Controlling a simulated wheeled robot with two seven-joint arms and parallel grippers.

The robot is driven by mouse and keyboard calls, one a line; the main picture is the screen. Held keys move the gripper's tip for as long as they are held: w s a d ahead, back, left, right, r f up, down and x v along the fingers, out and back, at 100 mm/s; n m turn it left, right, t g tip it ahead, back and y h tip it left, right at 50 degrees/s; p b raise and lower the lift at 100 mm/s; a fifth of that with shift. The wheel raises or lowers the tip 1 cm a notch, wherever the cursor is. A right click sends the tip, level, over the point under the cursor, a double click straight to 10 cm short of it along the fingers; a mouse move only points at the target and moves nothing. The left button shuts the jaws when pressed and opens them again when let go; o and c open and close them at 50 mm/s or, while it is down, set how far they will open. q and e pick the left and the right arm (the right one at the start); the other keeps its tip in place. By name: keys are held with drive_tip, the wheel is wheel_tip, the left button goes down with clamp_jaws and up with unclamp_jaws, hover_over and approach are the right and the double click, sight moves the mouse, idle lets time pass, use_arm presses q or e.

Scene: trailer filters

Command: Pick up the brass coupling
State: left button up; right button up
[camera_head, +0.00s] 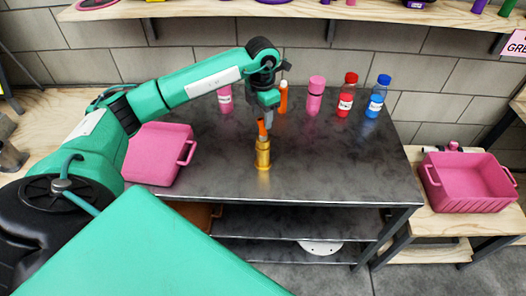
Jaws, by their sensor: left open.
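The brass coupling (263,158) is a gold-coloured, stepped cylinder standing upright near the front edge of the dark metal table (340,168). My left gripper (265,128) points down from above, with its orange fingertips at the top of the coupling. The gripper is open. Whether the fingers touch the coupling or only reach down beside its top, I cannot tell. My right gripper is not in view.
Behind the gripper stand an orange bottle (283,100), pink bottles (315,97), a red bottle (346,97) and a blue bottle (376,99). A pink crate (158,155) sits on the table's left, another pink crate (468,184) on a wooden stand at right. The table's front right is clear.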

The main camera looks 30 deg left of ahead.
sight(263, 125)
use_arm(q)
drive_tip(key=shift+f, duration=0.35)
drive_tip(key=shift+d+f+p, duration=0.1)
drive_tip(key=shift+f+p, duration=0.4)
drive_tip(key=shift+f, duration=0.05)
wheel_tip(263, 125, down, 3)
drive_tip(key=shift+f+p, duration=0.2)
drive_tip(key=shift+p, duration=0.6)
drive_tip(key=shift+f, duration=0.45)
drive_tip(key=shift+w, duration=0.1)
clamp_jaws()
